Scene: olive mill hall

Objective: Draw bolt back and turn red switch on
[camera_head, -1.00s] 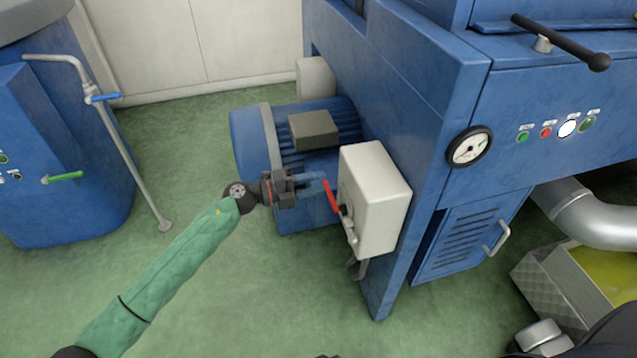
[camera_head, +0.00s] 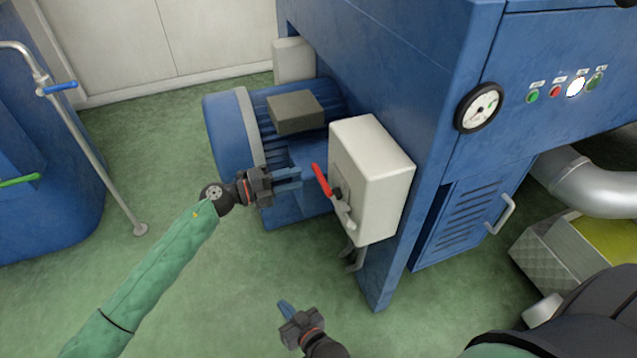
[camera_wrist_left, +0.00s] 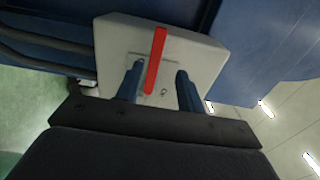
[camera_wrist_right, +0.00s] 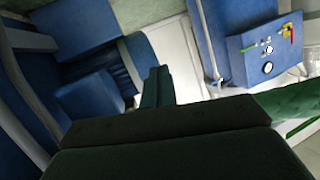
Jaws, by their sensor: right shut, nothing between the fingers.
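The red switch (camera_head: 321,181) is a lever on the left face of a white box (camera_head: 378,180). A pale grey bolt (camera_head: 345,214) sits just below it on the same face. My left gripper (camera_head: 300,178) is open and empty, level with the red switch and a little to its left. In the left wrist view the red switch (camera_wrist_left: 155,62) shows between the two fingers, seemingly beyond them and not gripped. The bolt is not clear there. My right gripper (camera_head: 284,306) is shut and empty, low and left of the box, with its closed fingers (camera_wrist_right: 157,86) also in its wrist view.
A blue motor (camera_head: 228,135) stands behind my left gripper. The blue machine frame (camera_head: 395,240) carries the box, with a gauge (camera_head: 479,107) to the right. Bent grey pipes (camera_head: 355,258) hang below the box. Green floor (camera_head: 215,300) is open at the front left.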

